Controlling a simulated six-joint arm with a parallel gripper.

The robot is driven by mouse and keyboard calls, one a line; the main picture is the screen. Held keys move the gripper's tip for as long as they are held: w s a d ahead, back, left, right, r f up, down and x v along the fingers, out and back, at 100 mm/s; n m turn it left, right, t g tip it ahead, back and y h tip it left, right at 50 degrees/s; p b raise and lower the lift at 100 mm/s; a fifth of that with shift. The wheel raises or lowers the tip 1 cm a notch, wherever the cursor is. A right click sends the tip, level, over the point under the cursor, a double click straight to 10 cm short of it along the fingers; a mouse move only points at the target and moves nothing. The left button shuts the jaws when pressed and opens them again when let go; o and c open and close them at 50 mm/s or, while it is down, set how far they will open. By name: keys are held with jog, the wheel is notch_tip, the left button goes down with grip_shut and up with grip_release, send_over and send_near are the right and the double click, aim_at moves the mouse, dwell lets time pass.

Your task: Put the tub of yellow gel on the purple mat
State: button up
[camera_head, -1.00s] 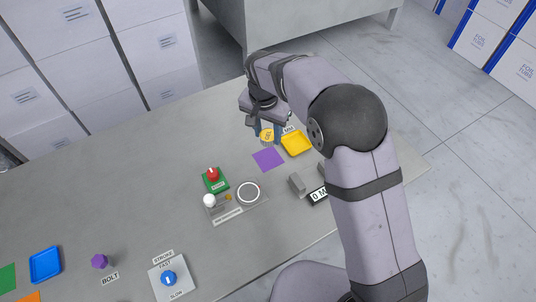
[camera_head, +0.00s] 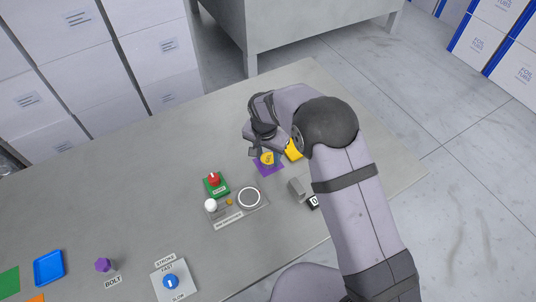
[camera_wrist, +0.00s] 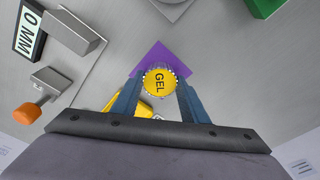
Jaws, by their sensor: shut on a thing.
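The tub of yellow gel (camera_wrist: 160,82) has a round yellow lid marked GEL. My gripper (camera_wrist: 160,98) is shut on it, with one blue finger on each side. In the head view the tub (camera_head: 267,158) shows below my gripper (camera_head: 264,157), over the purple mat (camera_head: 269,170). In the wrist view the purple mat (camera_wrist: 152,57) shows around and beyond the tub. I cannot tell whether the tub's base touches the mat.
A yellow tray (camera_head: 293,149) lies just right of the mat, partly hidden by my arm. A green box with a red knob (camera_head: 214,181) and a plate with a white ring (camera_head: 249,197) stand nearby. A grey block (camera_head: 296,188) is to the right.

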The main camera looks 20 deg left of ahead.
aim_at(267, 162)
jog(key=shift+f, duration=0.15)
jog(key=o, duration=1.2)
jog(key=shift+c, duration=0.2)
notch_tip(267, 162, up, 12)
jog(key=s+b, duration=0.1)
jog(key=shift+s+a+b, duration=0.15)
jog(key=shift+s+b, duration=0.05)
jog(key=shift+b, duration=0.15)
jog(key=s+d+n+g, duration=0.1)
jog(key=s+d, duration=0.4)
jog(key=d, duration=0.8)
jog(key=s+d+n, duration=0.1)
jog(key=s+d, duration=0.5)
jog(key=d, duration=0.6)
jog(key=s+d+f, duration=0.1)
jog(key=s+d, duration=0.4)
jog(key=s, duration=0.3)
